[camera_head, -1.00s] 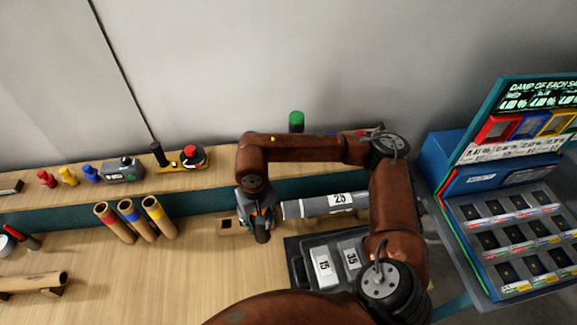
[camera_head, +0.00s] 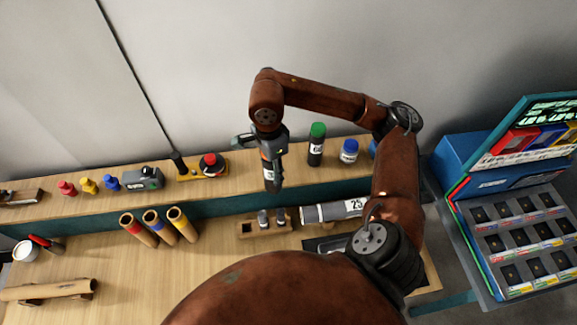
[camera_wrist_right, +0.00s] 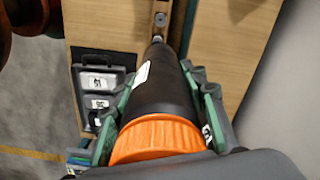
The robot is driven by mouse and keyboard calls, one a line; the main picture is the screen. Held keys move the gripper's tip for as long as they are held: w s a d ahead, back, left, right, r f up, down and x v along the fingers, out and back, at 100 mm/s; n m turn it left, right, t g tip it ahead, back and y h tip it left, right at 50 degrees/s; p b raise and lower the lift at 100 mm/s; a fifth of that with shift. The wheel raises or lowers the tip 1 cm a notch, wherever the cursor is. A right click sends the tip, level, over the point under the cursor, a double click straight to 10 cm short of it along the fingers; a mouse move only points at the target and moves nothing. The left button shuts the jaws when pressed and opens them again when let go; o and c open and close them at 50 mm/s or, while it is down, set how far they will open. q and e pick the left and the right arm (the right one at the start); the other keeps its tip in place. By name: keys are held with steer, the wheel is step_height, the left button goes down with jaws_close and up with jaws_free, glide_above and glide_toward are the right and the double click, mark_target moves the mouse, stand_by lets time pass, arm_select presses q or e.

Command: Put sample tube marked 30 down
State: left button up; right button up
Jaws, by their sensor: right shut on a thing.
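My right gripper (camera_head: 271,172) is shut on a dark sample tube with a pale label, in front of the upper shelf in the head view. In the wrist view, the tube (camera_wrist_right: 165,88) lies between the green-edged fingers, its orange cap (camera_wrist_right: 158,135) nearest the camera. Its number cannot be read. The tube's far end points toward a wooden block (camera_wrist_right: 160,20), apart from it as far as I can tell. In the head view, the wooden block (camera_head: 247,229) stands on the bench below the gripper, with small grey pieces in it. My left gripper is not in view.
A green-capped black bottle (camera_head: 317,148) and a blue-capped bottle (camera_head: 349,151) stand on the upper shelf. A grey cylinder marked 25 (camera_head: 325,212) lies beside the block. A blue sample machine (camera_head: 460,150) is at right.

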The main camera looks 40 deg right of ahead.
steer(key=w+d+f+p, duration=0.6)
steer(key=d+f, duration=0.6)
steer(key=f, duration=0.1)
steer(key=shift+d+p, duration=0.15)
steer(key=shift+p, duration=0.2)
steer(key=o, duration=0.7)
steer(key=shift+f, duration=0.1)
steer(key=o, duration=0.5)
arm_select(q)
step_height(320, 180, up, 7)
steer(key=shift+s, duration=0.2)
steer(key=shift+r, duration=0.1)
arm_select(e)
steer(key=shift+r, duration=0.2)
